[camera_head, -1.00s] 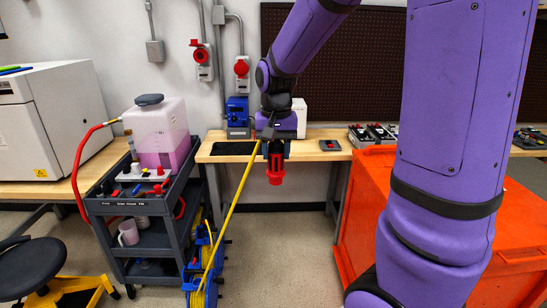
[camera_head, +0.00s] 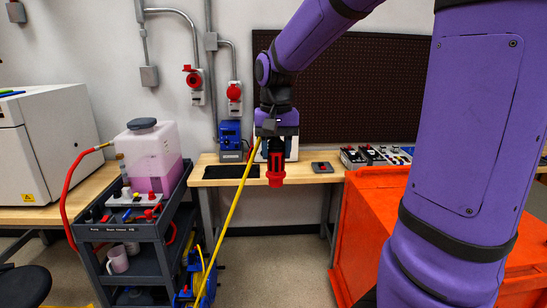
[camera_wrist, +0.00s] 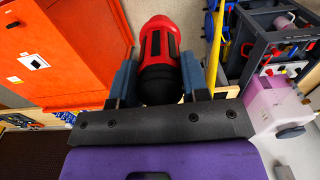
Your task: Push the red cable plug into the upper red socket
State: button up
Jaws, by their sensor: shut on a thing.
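The red and black cable plug (camera_head: 275,178) is held by my gripper (camera_head: 276,138), which is shut on it. The plug points down, with its red end lowest, in front of the workbench. In the wrist view the plug (camera_wrist: 158,45) sits between the two fingers of my gripper (camera_wrist: 158,78). A yellow cable (camera_head: 234,205) runs from near my gripper down to the left. Two red sockets are on the wall, left of and above the plug: the upper one (camera_head: 194,80), and a lower one (camera_head: 234,92) to its right. Both are well apart from the plug.
A grey cart (camera_head: 158,232) with a pink-filled tank (camera_head: 150,165) stands at left. A blue cable reel (camera_head: 187,291) is beside it. An orange cabinet (camera_head: 385,215) stands at right. The workbench (camera_head: 215,180) carries a blue device (camera_head: 230,140) below the sockets.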

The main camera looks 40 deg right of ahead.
jog(key=s+d+r, duration=0.1)
jog(key=r, duration=0.6)
jog(key=s+d+r, duration=0.1)
jog(key=s+r, duration=0.1)
jog(key=r, duration=0.6)
jog(key=shift+s+d, duration=0.2)
jog(key=shift+d, duration=0.2)
dwell(0.4)
